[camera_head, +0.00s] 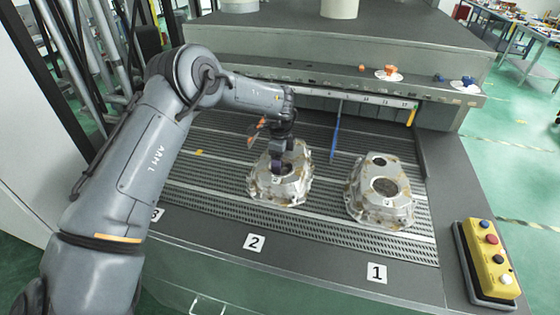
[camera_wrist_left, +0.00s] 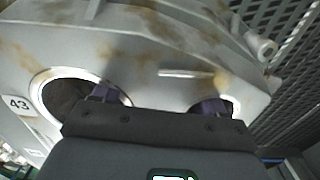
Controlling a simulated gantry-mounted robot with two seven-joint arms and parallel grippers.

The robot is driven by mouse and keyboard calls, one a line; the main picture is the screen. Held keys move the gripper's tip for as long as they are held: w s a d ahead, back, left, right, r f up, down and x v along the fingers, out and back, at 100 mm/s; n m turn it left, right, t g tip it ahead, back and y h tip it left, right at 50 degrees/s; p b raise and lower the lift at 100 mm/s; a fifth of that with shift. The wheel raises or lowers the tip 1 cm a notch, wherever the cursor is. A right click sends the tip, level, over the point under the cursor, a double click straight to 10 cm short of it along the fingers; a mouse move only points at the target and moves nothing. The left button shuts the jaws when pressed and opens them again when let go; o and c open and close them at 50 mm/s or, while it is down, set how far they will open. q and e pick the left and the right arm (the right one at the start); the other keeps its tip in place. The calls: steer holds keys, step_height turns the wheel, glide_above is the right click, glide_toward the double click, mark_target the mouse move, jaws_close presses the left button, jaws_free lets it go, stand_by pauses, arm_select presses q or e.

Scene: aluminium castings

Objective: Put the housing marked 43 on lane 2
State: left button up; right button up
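The housing marked 43 (camera_wrist_left: 150,50) is a silver casting with brown stains; its 43 label is at the left of the left wrist view. In the head view this housing (camera_head: 292,190) is in line with the lane 2 label (camera_head: 254,241), on or just above the slotted deck; I cannot tell which. My left gripper (camera_head: 280,160) points down at its top. In the left wrist view one finger is in the large hole and the other in the small hole, closed on the web between them. The fingertips are hidden inside. My right gripper is not in view.
A second, similar housing (camera_head: 382,207) stands to the right, behind the lane 1 label (camera_head: 376,272). A yellow button box (camera_head: 487,262) is at the right edge. The lane 3 label (camera_head: 157,215) is partly behind my arm.

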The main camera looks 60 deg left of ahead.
arm_select(q)
steer(key=shift+o, duration=0.6)
steer(key=shift+r, duration=0.15)
step_height(320, 180, up, 12)
stand_by(0.6)
